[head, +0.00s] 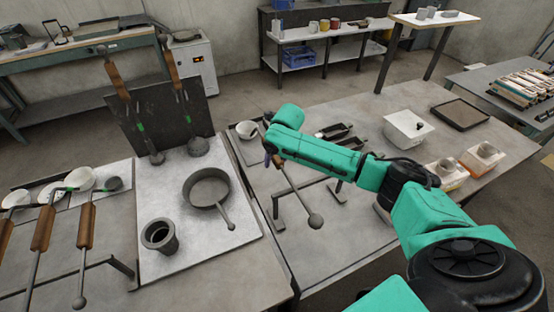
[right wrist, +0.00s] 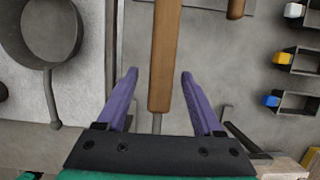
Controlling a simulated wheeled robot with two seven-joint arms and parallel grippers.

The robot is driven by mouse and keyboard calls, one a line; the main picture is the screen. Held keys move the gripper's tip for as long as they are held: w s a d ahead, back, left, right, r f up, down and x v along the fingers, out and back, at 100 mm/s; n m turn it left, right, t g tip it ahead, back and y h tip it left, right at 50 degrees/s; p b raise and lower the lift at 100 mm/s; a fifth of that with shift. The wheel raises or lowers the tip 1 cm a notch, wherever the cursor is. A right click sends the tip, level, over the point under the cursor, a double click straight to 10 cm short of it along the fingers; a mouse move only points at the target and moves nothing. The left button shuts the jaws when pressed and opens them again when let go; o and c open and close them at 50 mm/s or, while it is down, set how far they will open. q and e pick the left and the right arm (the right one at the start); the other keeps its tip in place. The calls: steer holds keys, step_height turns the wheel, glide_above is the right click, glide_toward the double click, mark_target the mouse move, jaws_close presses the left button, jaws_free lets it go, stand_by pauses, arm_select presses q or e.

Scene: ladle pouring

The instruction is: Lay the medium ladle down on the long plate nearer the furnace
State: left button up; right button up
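In the right wrist view my right gripper (right wrist: 158,78) is open. The ladle's wooden handle (right wrist: 165,45) lies between its two purple fingers, with a gap on each side. I cannot tell whether this is the medium ladle; its bowl end is mostly hidden by my arm. Part of a second wooden handle (right wrist: 236,8) shows at the top. My left gripper is not in view. I cannot tell which surface is the long plate.
A pan (head: 207,188) and dark cup (head: 160,236) stand on a light mat (head: 225,236) left of my gripper. Several ladles (head: 42,225) rest at far left; more lean on a dark panel (head: 135,115).

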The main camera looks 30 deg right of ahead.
steer(key=shift+s+f, duration=0.15)
steer(key=shift+s, duration=0.05)
steer(key=w+p+v, duration=0.2)
steer(key=p+v, duration=0.5)
steer(key=v, duration=1.4)
steer(key=shift+r, duration=0.55)
